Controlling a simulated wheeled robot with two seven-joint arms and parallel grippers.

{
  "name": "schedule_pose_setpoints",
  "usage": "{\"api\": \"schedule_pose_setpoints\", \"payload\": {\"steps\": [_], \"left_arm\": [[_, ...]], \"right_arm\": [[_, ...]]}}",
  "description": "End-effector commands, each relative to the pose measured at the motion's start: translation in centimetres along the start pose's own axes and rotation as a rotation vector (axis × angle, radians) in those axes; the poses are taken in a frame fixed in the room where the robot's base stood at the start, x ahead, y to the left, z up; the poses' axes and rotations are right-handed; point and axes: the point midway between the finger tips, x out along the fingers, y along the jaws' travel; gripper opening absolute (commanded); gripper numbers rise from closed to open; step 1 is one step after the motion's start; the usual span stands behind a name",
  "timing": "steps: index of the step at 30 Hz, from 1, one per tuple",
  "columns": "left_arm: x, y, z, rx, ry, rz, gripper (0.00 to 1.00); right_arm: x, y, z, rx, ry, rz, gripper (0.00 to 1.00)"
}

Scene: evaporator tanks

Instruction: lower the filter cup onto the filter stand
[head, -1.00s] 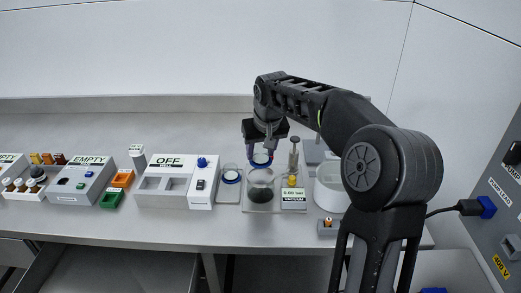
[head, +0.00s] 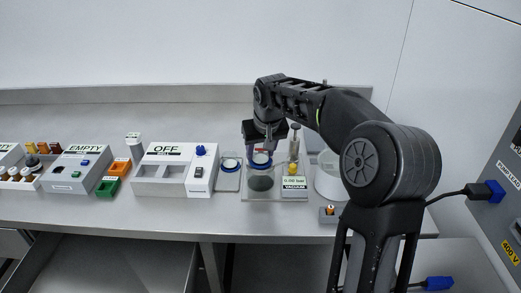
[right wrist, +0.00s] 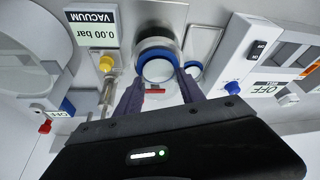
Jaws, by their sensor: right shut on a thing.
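The filter cup (head: 261,161), clear with a blue rim, is between the fingers of my right gripper (head: 261,151). In the right wrist view the cup (right wrist: 158,70) sits between the two fingertips, and my right gripper (right wrist: 160,82) is shut on it. The filter stand (head: 261,182), a round glass-like body with a dark lower part, is directly under the cup on a grey plate. The cup's underside and the stand's top overlap in the head view, so I cannot tell whether they touch. My left gripper is not in view.
The vacuum box (head: 294,187) with its yellow knob stands close right of the stand, reading 0.00 bar in the right wrist view. A blue-ringed dish (head: 230,164) and the OFF box (head: 174,172) stand left. A white round vessel (head: 327,180) is at right.

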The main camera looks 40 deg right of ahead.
Motion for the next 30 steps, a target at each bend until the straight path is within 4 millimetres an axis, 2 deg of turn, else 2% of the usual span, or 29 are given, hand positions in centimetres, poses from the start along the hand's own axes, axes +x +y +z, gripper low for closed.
{"api": "schedule_pose_setpoints", "payload": {"steps": [14,15,24,30], "left_arm": [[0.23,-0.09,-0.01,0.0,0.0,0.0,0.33],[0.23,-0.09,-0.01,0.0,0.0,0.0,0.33],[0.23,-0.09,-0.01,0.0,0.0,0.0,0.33],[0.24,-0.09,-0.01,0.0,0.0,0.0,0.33]], "right_arm": [[0.31,0.0,0.13,0.0,0.0,0.0,0.06],[0.31,0.0,0.14,0.0,0.0,0.0,0.48],[0.31,0.0,0.14,0.0,0.0,0.0,0.71],[0.32,0.0,0.15,0.0,-0.001,0.0,0.71]]}}
